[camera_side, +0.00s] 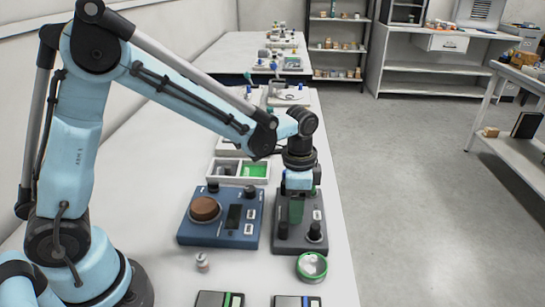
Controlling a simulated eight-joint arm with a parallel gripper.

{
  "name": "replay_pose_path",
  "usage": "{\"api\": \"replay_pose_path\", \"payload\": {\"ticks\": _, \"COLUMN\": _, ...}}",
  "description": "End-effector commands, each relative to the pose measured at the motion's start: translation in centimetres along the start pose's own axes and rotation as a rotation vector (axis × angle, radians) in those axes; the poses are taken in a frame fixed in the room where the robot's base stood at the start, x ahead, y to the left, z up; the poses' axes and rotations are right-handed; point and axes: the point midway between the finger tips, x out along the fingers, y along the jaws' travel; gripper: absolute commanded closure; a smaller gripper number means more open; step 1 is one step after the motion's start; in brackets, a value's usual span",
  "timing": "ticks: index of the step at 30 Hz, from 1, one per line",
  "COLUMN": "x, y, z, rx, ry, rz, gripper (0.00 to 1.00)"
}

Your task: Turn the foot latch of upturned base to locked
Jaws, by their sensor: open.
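A dark grey unit (287,242) with black round knobs or feet stands on the white table and appears to be the upturned base. One black foot (315,232) shows at its near right corner, and a white label sits beside it. My gripper (296,210) points down over the middle of this unit, with a green part below the light-blue wrist. It is open, and no object shows between its jaws. I cannot tell whether it touches the unit. The foot latch and its setting cannot be made out; my gripper hides part of the unit.
A blue scale (222,234) with a brown round piece (205,208) stands close to the left. A green-rimmed round dish (312,267) and a small grey weight (202,262) lie nearer. A divided tray (225,168) is behind. The table's right edge (340,230) is close.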

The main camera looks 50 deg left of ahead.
Motion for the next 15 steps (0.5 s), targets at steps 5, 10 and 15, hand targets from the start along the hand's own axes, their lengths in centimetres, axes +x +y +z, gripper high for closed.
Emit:
{"api": "replay_pose_path", "payload": {"ticks": 5, "x": -0.02, "y": 0.00, "z": 0.00, "rx": 0.000, "ry": 0.000, "rz": 0.000, "gripper": 0.54}}
{"api": "replay_pose_path", "payload": {"ticks": 10, "x": -0.03, "y": 0.00, "z": 0.00, "rx": 0.000, "ry": 0.000, "rz": 0.000, "gripper": 0.80}}
{"api": "replay_pose_path", "payload": {"ticks": 15, "x": -0.03, "y": 0.00, "z": 0.00, "rx": 0.000, "ry": 0.000, "rz": 0.000, "gripper": 0.99}}
